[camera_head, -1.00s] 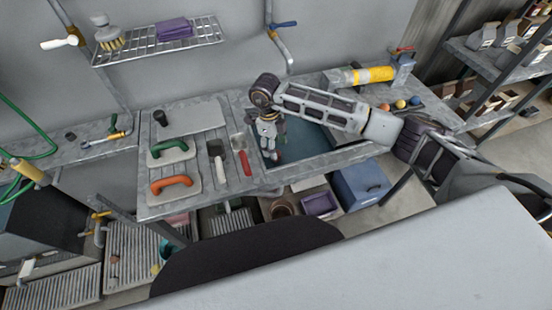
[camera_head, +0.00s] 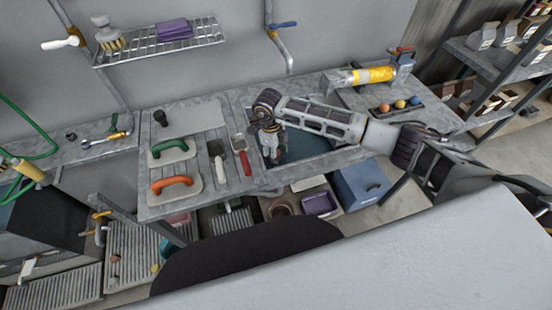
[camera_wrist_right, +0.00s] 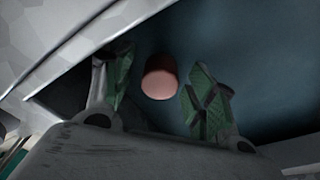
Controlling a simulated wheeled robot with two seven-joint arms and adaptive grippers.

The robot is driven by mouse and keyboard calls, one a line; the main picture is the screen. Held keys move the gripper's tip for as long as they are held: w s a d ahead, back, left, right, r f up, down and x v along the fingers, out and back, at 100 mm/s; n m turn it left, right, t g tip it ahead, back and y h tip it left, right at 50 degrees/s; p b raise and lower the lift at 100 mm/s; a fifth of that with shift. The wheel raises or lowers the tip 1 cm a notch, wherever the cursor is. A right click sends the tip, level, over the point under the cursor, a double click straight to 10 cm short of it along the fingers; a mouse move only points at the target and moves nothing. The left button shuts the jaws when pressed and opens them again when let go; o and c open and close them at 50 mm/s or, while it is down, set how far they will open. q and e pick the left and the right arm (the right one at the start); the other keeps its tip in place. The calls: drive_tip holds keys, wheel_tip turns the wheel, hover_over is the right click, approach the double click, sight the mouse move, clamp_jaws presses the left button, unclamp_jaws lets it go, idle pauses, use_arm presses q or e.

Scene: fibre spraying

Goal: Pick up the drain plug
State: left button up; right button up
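The drain plug (camera_wrist_right: 160,77), a short pinkish-red cylinder, shows in the right wrist view on the dark blue-grey basin floor. My right gripper (camera_wrist_right: 163,95) is open, its green-padded fingers on either side of the plug, with visible gaps. I cannot tell how high the fingertips are above the floor. In the head view, my right gripper (camera_head: 272,156) points down into the sink basin (camera_head: 312,143) near its left side; the plug is not clearly made out there. My left gripper is not in view.
Left of the basin, the worktop holds a green-handled float (camera_head: 168,147), an orange-handled float (camera_head: 171,184) and a red-handled tool (camera_head: 245,163). A yellow cylinder (camera_head: 374,75) and several coloured balls (camera_head: 400,104) lie to the right. The basin's rim and walls surround the gripper.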

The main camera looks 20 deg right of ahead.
drive_tip(key=c, duration=1)
drive_tip(key=shift+r, duration=0.1)
drive_tip(key=shift+r+b, duration=0.5)
drive_tip(key=shift+r, duration=4.45)
